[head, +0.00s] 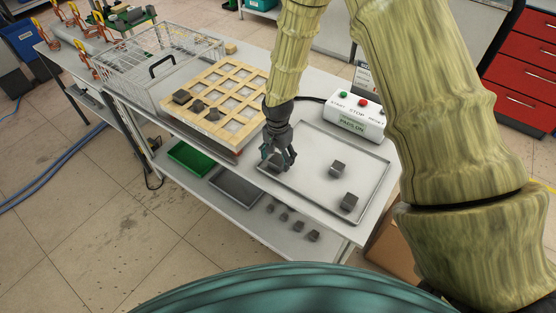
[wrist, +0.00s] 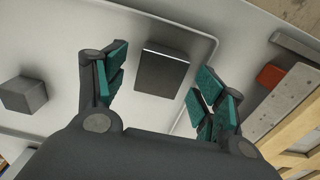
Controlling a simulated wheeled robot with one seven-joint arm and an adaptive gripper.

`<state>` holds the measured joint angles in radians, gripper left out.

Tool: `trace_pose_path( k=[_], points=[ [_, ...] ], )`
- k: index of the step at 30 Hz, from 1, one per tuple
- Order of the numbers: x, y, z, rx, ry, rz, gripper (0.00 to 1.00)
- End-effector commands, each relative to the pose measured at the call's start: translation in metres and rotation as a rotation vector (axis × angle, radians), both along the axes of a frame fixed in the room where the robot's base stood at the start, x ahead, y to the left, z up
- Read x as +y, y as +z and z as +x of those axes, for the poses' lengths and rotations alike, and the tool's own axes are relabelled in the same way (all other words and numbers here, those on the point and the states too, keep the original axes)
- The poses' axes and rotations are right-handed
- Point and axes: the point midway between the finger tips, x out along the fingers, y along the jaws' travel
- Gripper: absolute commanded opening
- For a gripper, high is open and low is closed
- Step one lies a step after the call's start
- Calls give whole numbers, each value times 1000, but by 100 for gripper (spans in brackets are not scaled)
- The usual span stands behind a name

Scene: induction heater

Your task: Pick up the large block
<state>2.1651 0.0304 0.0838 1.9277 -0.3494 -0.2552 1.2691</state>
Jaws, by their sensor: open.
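My gripper (head: 279,160) is open, low over the left end of the grey metal tray (head: 318,203). A dark grey block (wrist: 162,72) lies between the spread teal finger pads in the wrist view, and no pad is seen touching it. In the head view this block (head: 273,166) is partly hidden by my gripper. Two other dark blocks lie in the tray: one in the middle (head: 338,168) and one near the front right (head: 348,202). One other block (wrist: 23,94) shows at the left of the wrist view.
A wooden grid rack (head: 238,93) holding three dark blocks stands left of the tray. A button box (head: 355,118) stands behind the tray. A wire cage (head: 150,65) is at the far left. Several blocks, a green bin (head: 190,158) and a grey bin (head: 236,186) are on the lower shelf.

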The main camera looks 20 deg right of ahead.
Motion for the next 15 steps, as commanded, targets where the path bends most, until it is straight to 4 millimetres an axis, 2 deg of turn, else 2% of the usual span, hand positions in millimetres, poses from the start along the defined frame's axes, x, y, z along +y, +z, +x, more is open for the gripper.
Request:
trace_pose_path(
  k=[6,15],
  points=[
    [0,-15,0,0,0,0,70],
    [0,-18,0,0,0,0,70]
  ],
)
